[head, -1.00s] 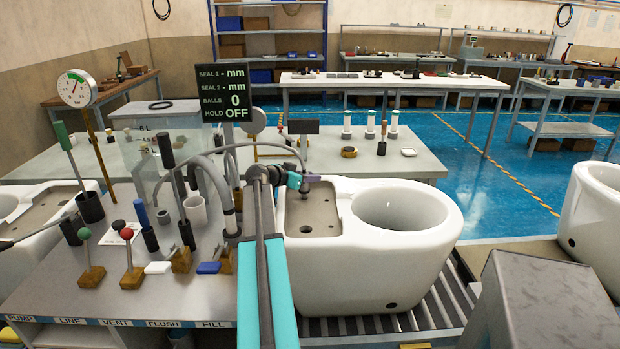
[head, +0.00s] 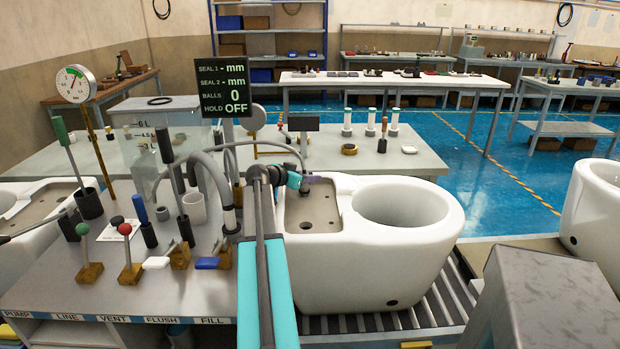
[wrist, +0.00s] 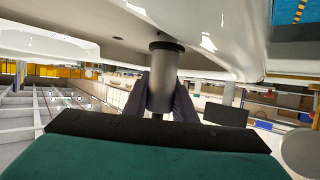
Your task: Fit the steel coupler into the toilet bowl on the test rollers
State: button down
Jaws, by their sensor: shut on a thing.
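The white toilet bowl (head: 400,255) stands on the rollers, with a round opening on the right and a recessed grey deck (head: 312,218) with holes on the left. In the wrist view my gripper (wrist: 160,95) is shut on the steel coupler (wrist: 161,78), a grey cylinder with a dark collar. The collared end points at the grey and white bowl surface (wrist: 215,30) and is close to it. I cannot tell whether they touch. The coupler is not distinguishable in the head view.
A bench with levers and tubes (head: 120,270) stands left of the bowl. A sign (head: 224,90) reads BALLS 0, HOLD OFF. A grey box (head: 545,300) is at front right, and another white bowl (head: 595,205) at right. Rollers (head: 440,300) run underneath.

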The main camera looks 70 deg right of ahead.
jog(key=shift+f, duration=0.1)
jog(key=c, duration=1.4)
grip_release()
jog(key=shift+a, duration=0.15)
jog(key=b+v, duration=0.2)
jog(key=v, duration=0.9)
jog(key=shift+w+a+r, duration=0.15)
jog(key=shift+a+r, duration=0.15)
